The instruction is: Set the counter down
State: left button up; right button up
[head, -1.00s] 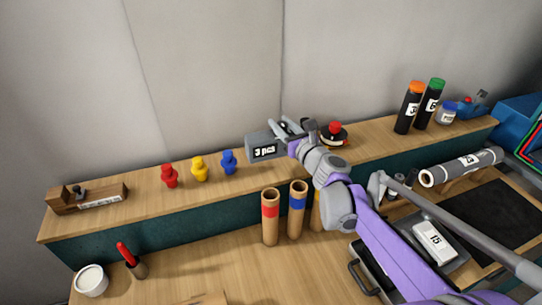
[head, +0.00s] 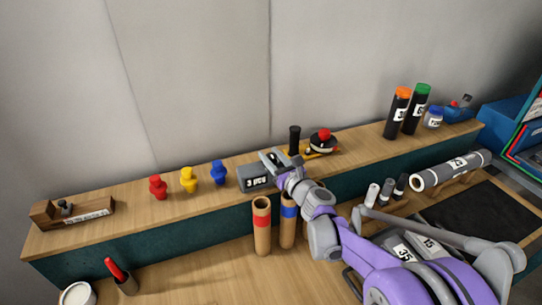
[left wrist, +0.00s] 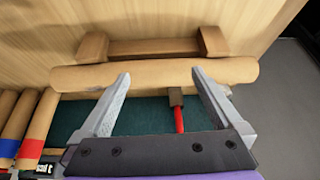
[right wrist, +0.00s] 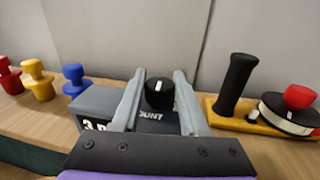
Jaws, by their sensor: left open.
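The counter (head: 257,178) is a grey box marked "3 pcs" on its front. It is at the wooden shelf's surface, right of the blue peg; whether its base touches fully is hard to tell. In the right wrist view its black knob (right wrist: 160,93) shows between the fingers. My right gripper (head: 272,160) is partly closed on the counter from above, its fingers (right wrist: 160,72) hiding part of the top. My left gripper (left wrist: 161,73) is open and empty in the left wrist view, over a brown roll (left wrist: 155,74); it does not show in the head view.
Red (head: 157,187), yellow (head: 189,180) and blue (head: 218,172) pegs stand left of the counter. A black handle (head: 294,140) and a red-knobbed disc (head: 322,143) stand close on its right. Banded tubes (head: 262,226) stand below the shelf.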

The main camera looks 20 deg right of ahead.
jog(key=o, duration=0.4)
jog(key=shift+r, duration=0.1)
jog(key=shift+s+r, duration=0.1)
jog(key=shift+r, duration=0.05)
pick_arm(q)
jog(key=shift+s+f+b, duration=0.25)
jog(key=shift+f+b, duration=0.2)
jog(key=shift+f, duration=0.25)
pick_arm(e)
jog(key=s, duration=0.8)
jog(key=s+d, duration=0.1)
jog(key=s, duration=0.3)
jog(key=shift+d, duration=0.1)
pick_arm(q)
jog(key=shift+s, duration=0.15)
